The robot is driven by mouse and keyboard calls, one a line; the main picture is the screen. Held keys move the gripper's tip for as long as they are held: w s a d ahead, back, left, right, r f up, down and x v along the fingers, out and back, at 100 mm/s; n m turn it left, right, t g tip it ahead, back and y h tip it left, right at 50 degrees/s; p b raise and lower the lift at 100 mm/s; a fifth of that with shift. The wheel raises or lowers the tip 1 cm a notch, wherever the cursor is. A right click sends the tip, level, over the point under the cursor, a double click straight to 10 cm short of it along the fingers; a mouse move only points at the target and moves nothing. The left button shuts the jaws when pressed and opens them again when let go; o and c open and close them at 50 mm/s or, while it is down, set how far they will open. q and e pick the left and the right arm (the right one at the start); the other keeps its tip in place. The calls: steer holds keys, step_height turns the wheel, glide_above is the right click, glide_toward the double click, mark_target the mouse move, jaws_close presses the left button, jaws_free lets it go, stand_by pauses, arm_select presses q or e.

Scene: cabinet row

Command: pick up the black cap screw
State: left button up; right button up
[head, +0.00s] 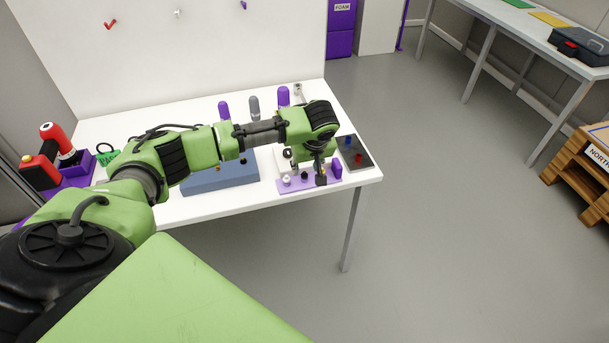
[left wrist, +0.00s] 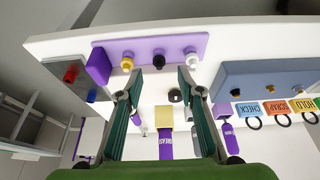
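A black cap screw (left wrist: 159,61) stands on a purple tray (left wrist: 176,43) in the left wrist view, between a gold screw (left wrist: 127,62) and a white screw (left wrist: 191,56). In the head view the black cap screw (head: 304,175) shows small beside my gripper. My left gripper (left wrist: 159,76) is open and empty. Its two fingertips are apart, with the black cap screw seen between and just beyond them. In the head view my left gripper (head: 320,179) points down over the tray, and partly hides it. My right gripper is not in view.
A purple block (left wrist: 98,66) stands at the tray's end. Beside the tray are a dark plate (head: 361,159) with red and blue pieces and a blue-grey block (head: 220,181). A dark round piece (left wrist: 175,95) lies close by. The table's front edge is near.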

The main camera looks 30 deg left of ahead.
mark_target(305, 173)
arm_select(q)
steer(key=x, duration=0.5)
steer(key=shift+d+p, duration=0.1)
steer(key=shift+p, duration=0.25)
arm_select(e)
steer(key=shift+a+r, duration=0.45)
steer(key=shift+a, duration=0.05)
arm_select(q)
steer(key=c, duration=0.9)
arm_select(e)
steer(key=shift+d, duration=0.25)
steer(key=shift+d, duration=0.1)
